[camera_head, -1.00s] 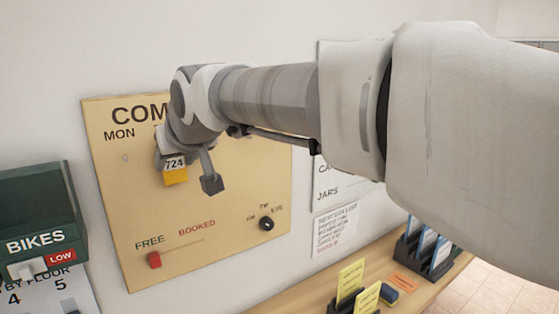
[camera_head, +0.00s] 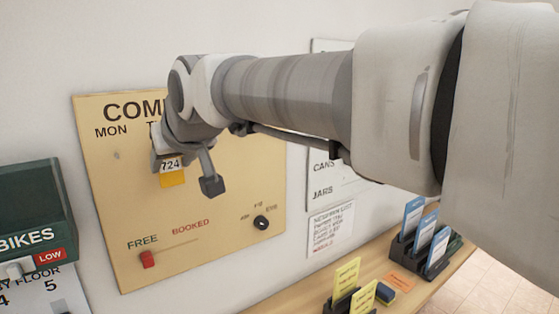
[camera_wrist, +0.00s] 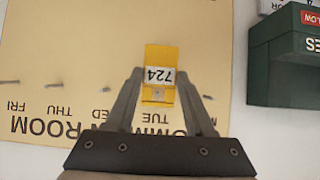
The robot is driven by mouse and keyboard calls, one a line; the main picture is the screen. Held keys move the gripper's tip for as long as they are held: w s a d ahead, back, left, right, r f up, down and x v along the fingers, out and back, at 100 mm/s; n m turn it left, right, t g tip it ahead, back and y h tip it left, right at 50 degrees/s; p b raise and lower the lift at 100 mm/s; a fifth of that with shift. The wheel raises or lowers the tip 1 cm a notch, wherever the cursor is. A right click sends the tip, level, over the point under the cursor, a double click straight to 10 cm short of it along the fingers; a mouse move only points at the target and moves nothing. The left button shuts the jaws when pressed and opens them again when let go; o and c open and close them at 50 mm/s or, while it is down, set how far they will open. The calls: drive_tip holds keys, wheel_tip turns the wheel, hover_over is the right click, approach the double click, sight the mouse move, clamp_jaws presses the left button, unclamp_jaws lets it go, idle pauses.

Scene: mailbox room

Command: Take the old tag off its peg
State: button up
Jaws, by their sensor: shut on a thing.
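The old tag is a yellow tag with a white label reading 724. It shows in the head view (camera_head: 172,179) and in the wrist view (camera_wrist: 161,57). My gripper (camera_wrist: 160,84) has its two fingers shut on the tag's sides. In the head view my gripper (camera_head: 165,160) is at the upper left of the tan common room board (camera_head: 215,205), under the day names. The peg behind the tag is hidden, so I cannot tell whether the tag still hangs on it. Bare pegs (camera_wrist: 54,87) show to the left in the wrist view, and one (camera_wrist: 207,97) to the right.
A red FREE/BOOKED slider (camera_head: 148,259) and a black knob (camera_head: 261,223) are low on the board. A green BIKES box (camera_head: 35,212) juts out at left. A wooden shelf (camera_head: 425,288) at lower right bears yellow cards (camera_head: 347,272) and a dark rack of blue cards (camera_head: 412,217).

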drive_tip(key=shift+s+d, duration=0.25)
drive_tip(key=s+d+b, duration=0.3)
drive_tip(key=s+d, duration=0.1)
drive_tip(key=s, duration=0.1)
drive_tip(key=shift+d, duration=0.2)
idle(0.4)
drive_tip(key=shift+s, duration=0.1)
